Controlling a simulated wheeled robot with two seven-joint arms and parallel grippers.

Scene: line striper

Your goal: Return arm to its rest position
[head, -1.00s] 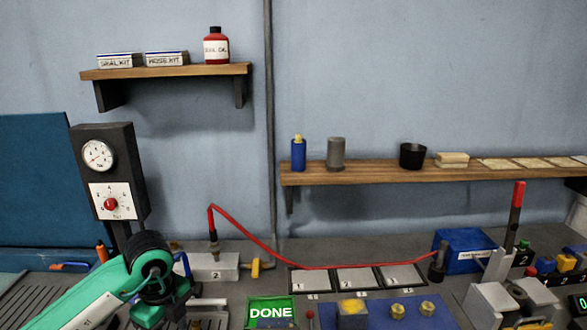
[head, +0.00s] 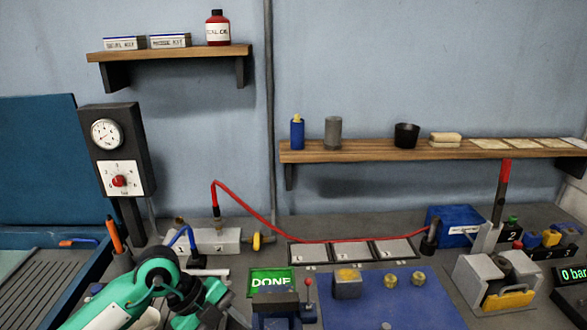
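My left arm (head: 125,298), green and white with dark joints, reaches in from the lower left over the front of the bench. Its far end (head: 207,298) is beside the blue hose plug and left of the green DONE sign (head: 271,281). The fingertips do not show clearly, and I see nothing plainly held. My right arm and gripper are outside the picture.
A grey block with a red hose (head: 214,240) stands behind the arm. A blue mat (head: 395,300) carries brass fittings. A clamp (head: 497,285) and a 0 bar display (head: 573,275) are at right. A gauge panel (head: 118,150) stands at left.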

